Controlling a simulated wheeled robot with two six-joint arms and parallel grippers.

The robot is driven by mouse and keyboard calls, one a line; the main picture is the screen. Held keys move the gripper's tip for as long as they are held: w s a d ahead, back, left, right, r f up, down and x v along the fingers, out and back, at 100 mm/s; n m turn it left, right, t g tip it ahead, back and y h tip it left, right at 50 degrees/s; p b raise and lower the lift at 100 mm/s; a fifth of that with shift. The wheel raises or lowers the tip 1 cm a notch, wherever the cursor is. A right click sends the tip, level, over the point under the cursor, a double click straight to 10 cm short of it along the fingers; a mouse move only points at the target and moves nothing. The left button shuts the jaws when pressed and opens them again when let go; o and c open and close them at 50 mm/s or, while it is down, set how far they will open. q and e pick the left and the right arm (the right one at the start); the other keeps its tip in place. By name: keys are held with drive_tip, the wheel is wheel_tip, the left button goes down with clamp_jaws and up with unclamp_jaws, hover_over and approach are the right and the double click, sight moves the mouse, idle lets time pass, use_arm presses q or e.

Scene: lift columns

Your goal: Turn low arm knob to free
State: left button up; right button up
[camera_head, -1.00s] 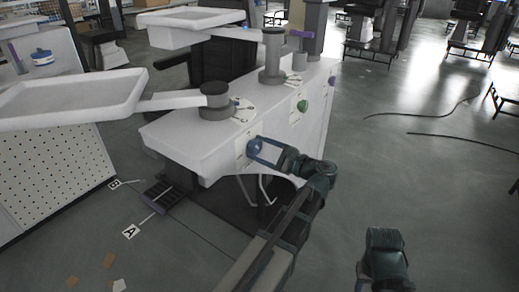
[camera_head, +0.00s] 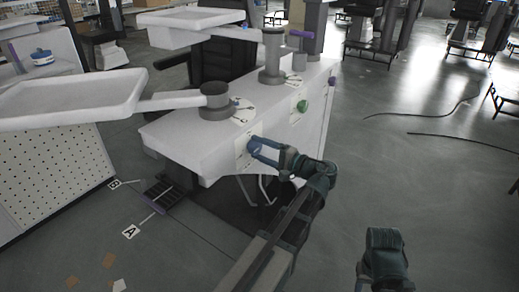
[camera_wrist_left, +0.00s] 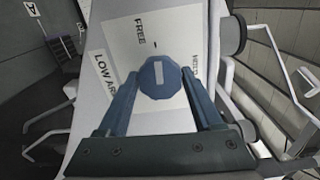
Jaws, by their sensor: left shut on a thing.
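In the left wrist view the knob (camera_wrist_left: 160,80) is many-sided with a white pointer mark, and the fingertips of my left gripper (camera_wrist_left: 160,74) press on both sides. The mark points roughly toward the FREE label (camera_wrist_left: 140,30). The LOW AR... label (camera_wrist_left: 104,75) is partly covered by a finger, and another label (camera_wrist_left: 195,70) is partly hidden. My right gripper's fingers are not visible.
A green knob (camera_head: 302,106) and a purple knob (camera_head: 332,81) are farther along the housing (camera_head: 190,138). Two white trays (camera_head: 70,98) (camera_head: 190,20) reach left on arms from round posts.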

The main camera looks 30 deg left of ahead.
use_arm(q)
drive_tip(key=shift+n, duration=0.5)
drive_tip(key=o, duration=1.4)
drive_tip(key=shift+c, duration=0.2)
drive_tip(key=shift+d, duration=0.1)
drive_tip(key=s+d, duration=0.1)
drive_tip(key=d, duration=1.2)
drive_tip(key=shift+d, duration=0.3)
drive_tip(key=shift+s, duration=0.1)
